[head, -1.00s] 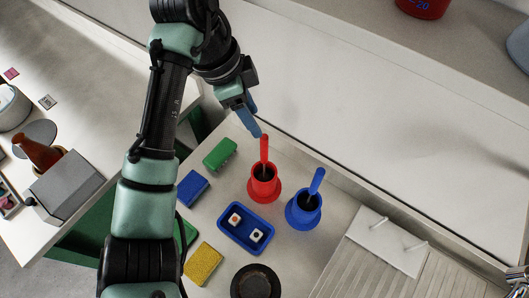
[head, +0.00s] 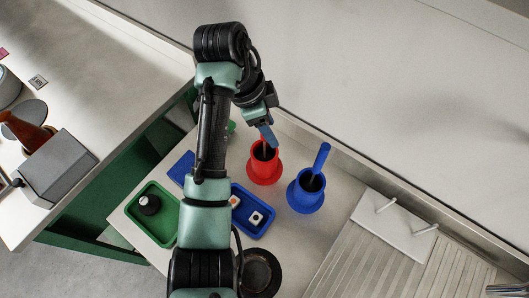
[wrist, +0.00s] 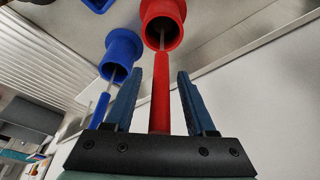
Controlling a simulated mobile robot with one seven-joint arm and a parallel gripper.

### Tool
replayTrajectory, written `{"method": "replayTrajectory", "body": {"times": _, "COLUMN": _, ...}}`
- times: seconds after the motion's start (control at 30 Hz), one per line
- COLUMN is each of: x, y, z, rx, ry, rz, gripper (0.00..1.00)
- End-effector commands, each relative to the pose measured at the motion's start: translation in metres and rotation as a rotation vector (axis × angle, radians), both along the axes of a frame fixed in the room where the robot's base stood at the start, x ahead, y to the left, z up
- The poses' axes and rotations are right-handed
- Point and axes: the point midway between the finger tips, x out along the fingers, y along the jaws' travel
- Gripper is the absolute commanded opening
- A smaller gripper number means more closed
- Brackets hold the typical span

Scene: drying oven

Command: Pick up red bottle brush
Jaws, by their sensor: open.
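The red bottle brush (wrist: 160,92) stands in a red cup (head: 264,168), its handle sticking up and its bristles hidden inside. The red cup also shows in the wrist view (wrist: 163,24). My gripper (head: 267,137) is over the red cup. In the wrist view its two blue fingers (wrist: 158,98) are apart, with the red handle between them and a visible gap on each side. In the head view the gripper hides most of the handle.
A blue cup (head: 304,196) with a blue brush (head: 321,157) stands close on the right. A blue tray (head: 262,226) and a green tray (head: 141,220) lie in front and left. A white pegged rack (head: 393,226) is at right. The wall rises behind.

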Motion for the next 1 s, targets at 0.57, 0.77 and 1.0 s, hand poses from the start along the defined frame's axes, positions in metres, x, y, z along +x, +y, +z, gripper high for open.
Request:
{"method": "replayTrajectory", "body": {"times": 0.57, "x": 0.0003, "y": 0.0001, "z": -0.0002, "rx": 0.0, "ry": -0.001, "rz": 0.001, "gripper": 0.0}}
{"method": "replayTrajectory", "body": {"times": 0.77, "x": 0.0004, "y": 0.0002, "z": 0.0, "rx": 0.0, "ry": -0.001, "rz": 0.001, "gripper": 0.0}}
{"method": "replayTrajectory", "body": {"times": 1.0, "x": -0.0005, "y": 0.0008, "z": 0.0008, "rx": 0.0, "ry": -0.001, "rz": 0.001, "gripper": 0.0}}
